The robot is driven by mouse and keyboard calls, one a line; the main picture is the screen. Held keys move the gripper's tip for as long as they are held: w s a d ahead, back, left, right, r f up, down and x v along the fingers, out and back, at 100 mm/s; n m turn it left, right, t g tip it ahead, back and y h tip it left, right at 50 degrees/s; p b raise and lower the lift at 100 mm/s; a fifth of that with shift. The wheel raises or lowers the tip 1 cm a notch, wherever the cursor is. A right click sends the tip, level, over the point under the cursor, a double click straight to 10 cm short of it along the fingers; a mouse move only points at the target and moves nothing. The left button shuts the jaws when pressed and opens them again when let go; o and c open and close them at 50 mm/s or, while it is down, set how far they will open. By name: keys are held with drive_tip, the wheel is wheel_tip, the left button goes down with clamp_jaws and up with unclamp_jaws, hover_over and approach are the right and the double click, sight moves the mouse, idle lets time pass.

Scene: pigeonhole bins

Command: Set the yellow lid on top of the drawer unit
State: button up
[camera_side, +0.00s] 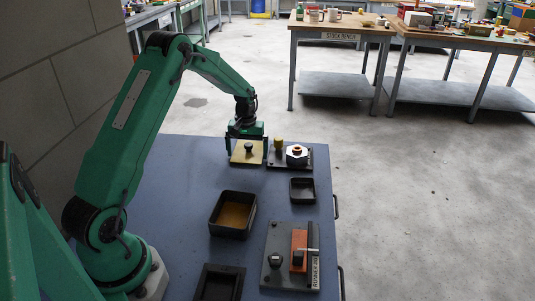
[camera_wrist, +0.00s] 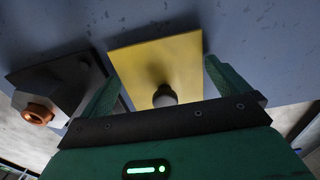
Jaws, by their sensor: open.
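The yellow lid (camera_side: 245,158) is a flat square plate with a dark round knob, lying at the far end of the blue bench. In the wrist view the lid (camera_wrist: 178,58) appears with its knob (camera_wrist: 165,96) in front of my gripper. My gripper (camera_side: 247,148) is just above the lid, with fingers spread to either side. In the wrist view the fingers of my gripper (camera_wrist: 160,76) are wide apart with the knob between them, apparently untouched. I cannot make out a drawer unit in either view.
Nearer are a small dark tray (camera_side: 313,190), a black bin (camera_side: 215,228) with an ochre floor, a grey jig plate (camera_side: 277,240) and another dark bin (camera_side: 238,275).

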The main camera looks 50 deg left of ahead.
sight(247, 156)
wheel_tip(247, 156, up, 12)
idle(0.6)
idle(0.4)
drive_tip(key=s+d+r+m+t, duration=0.35)
drive_tip(key=s+d+r, duration=0.65)
drive_tip(key=d+r, duration=0.35)
drive_tip(key=s+d+f+m+t, duration=0.1)
drive_tip(key=s+d+m+t, duration=0.1)
drive_tip(key=s+d+m, duration=0.3)
drive_tip(key=s+d, duration=0.4)
drive_tip(key=s, duration=0.6)
drive_tip(key=shift+s+d+f, duration=0.15)
drive_tip(key=shift+s+f, duration=0.05)
drive_tip(key=shift+s, duration=0.2)
